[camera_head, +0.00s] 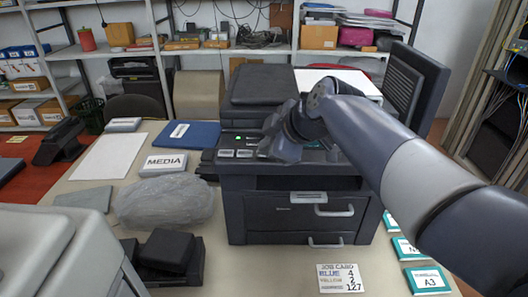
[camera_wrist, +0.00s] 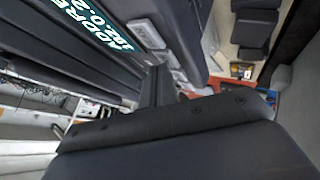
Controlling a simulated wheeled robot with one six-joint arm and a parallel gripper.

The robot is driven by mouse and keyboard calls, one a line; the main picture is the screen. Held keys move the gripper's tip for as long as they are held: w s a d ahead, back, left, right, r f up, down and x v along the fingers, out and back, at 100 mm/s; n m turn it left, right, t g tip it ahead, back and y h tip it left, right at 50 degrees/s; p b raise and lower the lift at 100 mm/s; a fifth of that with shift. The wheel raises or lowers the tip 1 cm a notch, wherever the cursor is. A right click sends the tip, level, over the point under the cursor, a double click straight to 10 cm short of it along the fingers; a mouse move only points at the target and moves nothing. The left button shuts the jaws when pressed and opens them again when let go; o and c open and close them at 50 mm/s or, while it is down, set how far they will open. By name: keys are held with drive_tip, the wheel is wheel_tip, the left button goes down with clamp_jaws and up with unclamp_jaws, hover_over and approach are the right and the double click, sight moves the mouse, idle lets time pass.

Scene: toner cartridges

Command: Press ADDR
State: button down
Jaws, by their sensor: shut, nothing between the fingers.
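The dark printer (camera_head: 295,215) stands mid-table in the head view. Its control panel has a green light (camera_head: 238,137) and pale-labelled buttons (camera_head: 225,153), too small to read, so I cannot tell which is ADDR. My gripper (camera_head: 270,154) is shut and empty, low over the panel, just right of the visible buttons, and hides part of the panel. I cannot tell whether it touches.
A MEDIA box (camera_head: 163,165), a clear plastic bag (camera_head: 165,203) and a blue folder (camera_head: 189,134) lie left of the printer. A job card (camera_head: 340,279) lies in front. Labelled boxes (camera_head: 427,280) lie to the right. Shelves stand behind.

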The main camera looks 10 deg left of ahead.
drive_tip(key=shift+r, duration=0.65)
drive_tip(key=shift+r+p, duration=0.1)
drive_tip(key=shift+p, duration=0.2)
drive_tip(key=shift+r+p, duration=1.65)
drive_tip(key=shift+r, duration=0.85)
drive_tip(key=shift+f, duration=0.1)
